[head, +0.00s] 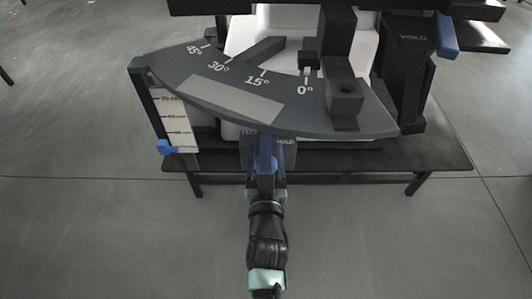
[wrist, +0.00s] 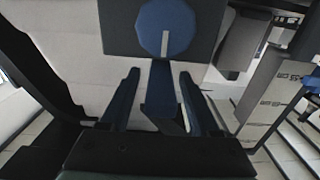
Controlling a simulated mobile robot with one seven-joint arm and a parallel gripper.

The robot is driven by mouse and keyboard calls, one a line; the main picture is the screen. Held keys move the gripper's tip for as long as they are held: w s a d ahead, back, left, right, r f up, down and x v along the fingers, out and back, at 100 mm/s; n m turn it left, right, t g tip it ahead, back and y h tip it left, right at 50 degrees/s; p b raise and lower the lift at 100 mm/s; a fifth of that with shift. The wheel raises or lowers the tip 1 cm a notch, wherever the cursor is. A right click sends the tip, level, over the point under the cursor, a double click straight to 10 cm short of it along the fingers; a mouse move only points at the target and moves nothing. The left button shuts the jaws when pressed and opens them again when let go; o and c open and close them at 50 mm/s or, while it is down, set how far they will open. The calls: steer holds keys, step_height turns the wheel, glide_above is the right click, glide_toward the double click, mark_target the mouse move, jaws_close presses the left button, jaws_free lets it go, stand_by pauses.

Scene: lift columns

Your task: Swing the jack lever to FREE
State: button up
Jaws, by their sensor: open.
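A blue lever (head: 266,148) hangs from a dark plate (head: 290,146) below the angle scale. My gripper (head: 266,186) is at the lever's lower end. In the wrist view my gripper (wrist: 160,88) is open, one finger on each side of the lever arm, with gaps visible. Contact near the finger bases is hard to tell.
A curved angle plate (head: 190,79) marked 0° to 45° overhangs the lever. A white height scale (head: 174,120) with a blue pointer (head: 166,147) stands at left. A black post (head: 408,75) marked HOLD with another blue handle (head: 445,35) stands at right. Floor in front is clear.

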jaws_close()
stand_by(1.4)
